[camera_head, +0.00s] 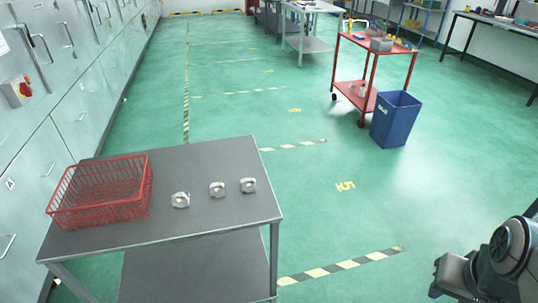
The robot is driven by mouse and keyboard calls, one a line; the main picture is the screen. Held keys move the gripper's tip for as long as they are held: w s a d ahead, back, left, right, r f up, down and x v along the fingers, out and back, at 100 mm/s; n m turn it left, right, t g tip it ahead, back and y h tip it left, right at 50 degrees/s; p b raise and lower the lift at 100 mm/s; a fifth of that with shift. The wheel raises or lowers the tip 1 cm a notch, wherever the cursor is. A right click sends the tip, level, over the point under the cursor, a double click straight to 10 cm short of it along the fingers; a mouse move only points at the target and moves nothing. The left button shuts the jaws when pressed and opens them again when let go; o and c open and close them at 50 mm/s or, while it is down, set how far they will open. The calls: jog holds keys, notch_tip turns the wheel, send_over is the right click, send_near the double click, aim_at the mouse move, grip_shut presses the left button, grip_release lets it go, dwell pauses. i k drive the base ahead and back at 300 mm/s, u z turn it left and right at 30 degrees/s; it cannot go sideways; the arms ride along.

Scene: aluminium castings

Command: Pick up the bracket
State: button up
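Three small silvery metal castings lie apart in a loose row on the grey table (160,233). The left casting (180,200) is nearest the red basket, the middle casting (217,189) lies to its right, and the right casting (248,185) is nearest the table's right edge. They are too small to tell which is the bracket. Part of my arm shows at the lower right, well away from the table. My gripper's fingers cannot be made out there.
A red wire basket (102,192) stands on the table's left side. Grey cabinets line the left wall. A blue bin (396,119) and a red trolley (375,46) stand further back on the right. The green floor between table and bin is clear.

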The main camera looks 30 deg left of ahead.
aim_at(248, 184)
jog(key=u, duration=0.65)
jog(key=i, duration=0.85)
jog(key=u, duration=1.2)
jog(key=i, duration=0.25)
jog(key=u, duration=0.15)
